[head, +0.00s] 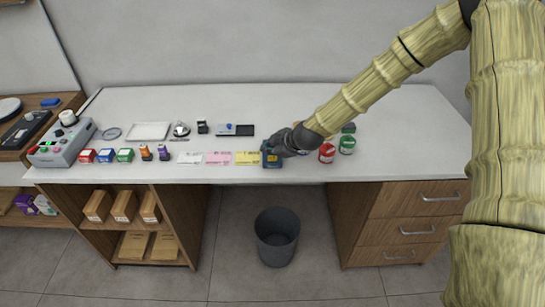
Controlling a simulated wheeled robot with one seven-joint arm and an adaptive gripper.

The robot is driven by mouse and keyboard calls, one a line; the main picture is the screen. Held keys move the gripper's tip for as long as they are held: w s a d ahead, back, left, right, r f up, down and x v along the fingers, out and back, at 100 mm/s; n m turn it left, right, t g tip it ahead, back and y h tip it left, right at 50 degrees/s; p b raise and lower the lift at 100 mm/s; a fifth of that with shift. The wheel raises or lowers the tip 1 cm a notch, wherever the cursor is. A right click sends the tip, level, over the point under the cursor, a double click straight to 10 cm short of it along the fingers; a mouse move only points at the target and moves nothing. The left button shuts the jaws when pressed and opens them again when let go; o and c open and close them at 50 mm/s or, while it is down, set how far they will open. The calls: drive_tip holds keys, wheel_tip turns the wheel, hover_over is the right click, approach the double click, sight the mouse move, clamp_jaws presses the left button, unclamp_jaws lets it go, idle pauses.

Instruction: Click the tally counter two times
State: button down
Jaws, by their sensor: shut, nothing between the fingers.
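My gripper (271,147) is dark and reaches in from the right over the front part of the white counter (300,105). Its fingers are shut and empty, and they point left and down. A small dark blue device with a yellowish mark (271,161) stands right below the fingertips and is partly hidden by them. I cannot tell whether they touch. A small round silver and dark object (181,129) sits farther back on the left. Either could be the tally counter; the view is too small to tell for sure.
White, pink and yellow slips (218,158) lie left of the gripper. Red (327,153) and green tins (347,144) stand close on its right. Small boxes (106,155) and a grey machine (64,142) are at the left. A bin (277,237) stands on the floor.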

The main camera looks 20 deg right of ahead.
sight(270, 158)
drive_tip(key=shift+r+p, duration=1.45)
drive_tip(key=shift+r, duration=1.05)
idle(0.5)
wheel_tip(270, 158, up, 4)
drive_tip(key=p, duration=0.7)
drive_tip(key=shift+f, duration=0.25)
drive_tip(key=shift+f+b, duration=2.6)
drive_tip(key=shift+f, duration=1.7)
drive_tip(key=shift+f, duration=0.1)
drive_tip(key=shift+f+b, duration=0.3)
drive_tip(key=shift+b, duration=0.15)
